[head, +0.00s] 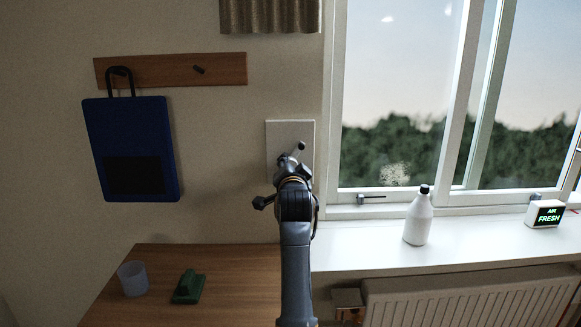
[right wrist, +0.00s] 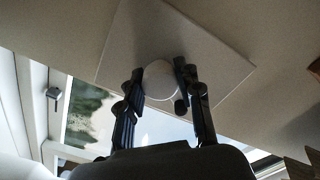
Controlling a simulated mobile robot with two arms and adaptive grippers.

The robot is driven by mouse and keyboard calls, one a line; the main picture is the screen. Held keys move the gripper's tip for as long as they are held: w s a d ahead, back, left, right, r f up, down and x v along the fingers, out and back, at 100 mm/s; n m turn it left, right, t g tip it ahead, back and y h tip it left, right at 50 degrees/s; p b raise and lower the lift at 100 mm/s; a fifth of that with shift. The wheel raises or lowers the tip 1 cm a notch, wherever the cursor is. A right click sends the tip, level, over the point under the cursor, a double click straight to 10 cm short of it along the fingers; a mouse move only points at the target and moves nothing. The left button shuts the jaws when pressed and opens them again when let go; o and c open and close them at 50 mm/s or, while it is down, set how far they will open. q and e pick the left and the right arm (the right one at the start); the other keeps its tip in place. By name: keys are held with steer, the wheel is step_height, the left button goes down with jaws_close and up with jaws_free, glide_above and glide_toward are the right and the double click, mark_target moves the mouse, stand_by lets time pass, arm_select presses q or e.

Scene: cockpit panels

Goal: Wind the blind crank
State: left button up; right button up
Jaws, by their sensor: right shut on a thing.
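The blind crank shows on a pale square wall plate (head: 289,131) left of the window. In the head view my right gripper (head: 290,165) reaches up in front of the plate and hides most of the crank. In the right wrist view the same plate (right wrist: 205,30) fills the top middle. A pale round part of the crank (right wrist: 161,82) lies between the two dark fingers of my right gripper (right wrist: 160,72), which is shut on it. My left gripper is not in view.
A gathered brown blind (head: 270,15) hangs above the plate. A blue bag (head: 130,150) hangs from a wooden rail (head: 170,69) at left. A cup (head: 132,278) and green object (head: 188,287) stand on the wooden top.

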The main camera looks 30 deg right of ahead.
steer(key=shift+m+p, duration=0.65)
steer(key=shift+m, duration=1.65)
steer(key=shift+f, duration=0.1)
steer(key=o, duration=1.1)
steer(key=shift+o, duration=0.3)
steer(key=shift+r, duration=0.2)
